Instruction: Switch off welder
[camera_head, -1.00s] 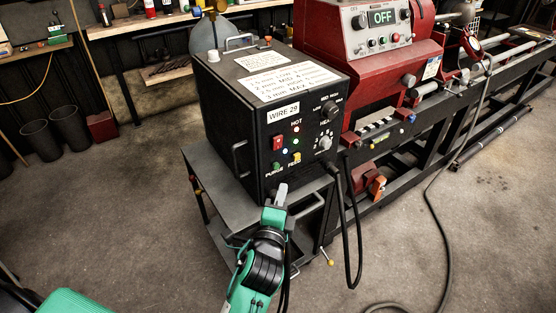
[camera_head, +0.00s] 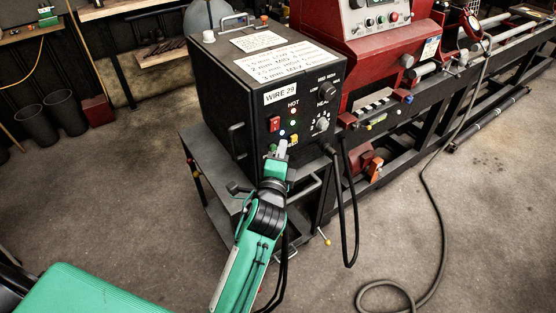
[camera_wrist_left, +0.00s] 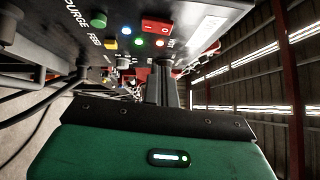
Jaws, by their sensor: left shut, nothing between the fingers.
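The welder (camera_head: 250,160) is a black box labelled WIRE 29 on a grey cart. Its front panel has a red rocker switch (camera_head: 275,124), small lamps, a selector knob (camera_head: 326,91) and a HEAT knob (camera_head: 321,124). My left gripper (camera_head: 282,146) is shut and empty in front of the panel's lower part, below the red switch, partly covering the lower buttons. In the left wrist view the closed fingers (camera_wrist_left: 164,72) point toward the panel, with the red switch (camera_wrist_left: 155,27) beyond their tips. Contact with the panel cannot be made out. My right gripper is not in view.
A red lathe (camera_head: 385,50) stands close on the right. Black cables (camera_head: 350,210) hang beside the cart (camera_head: 212,165), and a hose (camera_head: 425,190) lies on the floor. The floor in front is otherwise clear.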

